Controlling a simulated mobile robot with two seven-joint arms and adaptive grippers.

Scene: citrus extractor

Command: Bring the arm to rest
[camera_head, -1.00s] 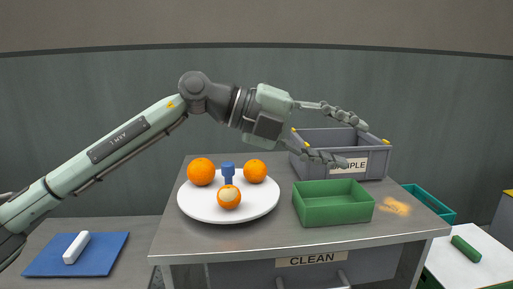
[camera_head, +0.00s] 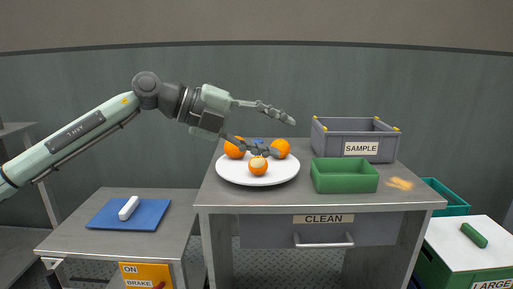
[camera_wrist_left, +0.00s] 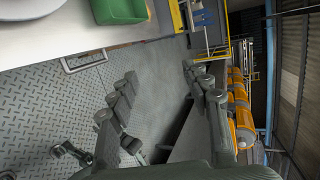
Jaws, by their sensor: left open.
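My left arm comes in from the left in the head view, held up and stretched out to the right. My left gripper (camera_head: 285,137) is open and empty, its fingers spread in front of the white plate's right part and the back wall. In the left wrist view its fingers (camera_wrist_left: 160,75) are apart with only floor between them. The white plate (camera_head: 232,178) holds oranges (camera_head: 234,150), one with a pale top (camera_head: 258,165). A blue object (camera_head: 258,142) behind them is partly hidden by the gripper. My right gripper is not in view.
A green tray (camera_head: 344,187) and a grey SAMPLE crate (camera_head: 361,150) stand right of the plate on the metal table. A teal crate (camera_head: 452,210) is at right.

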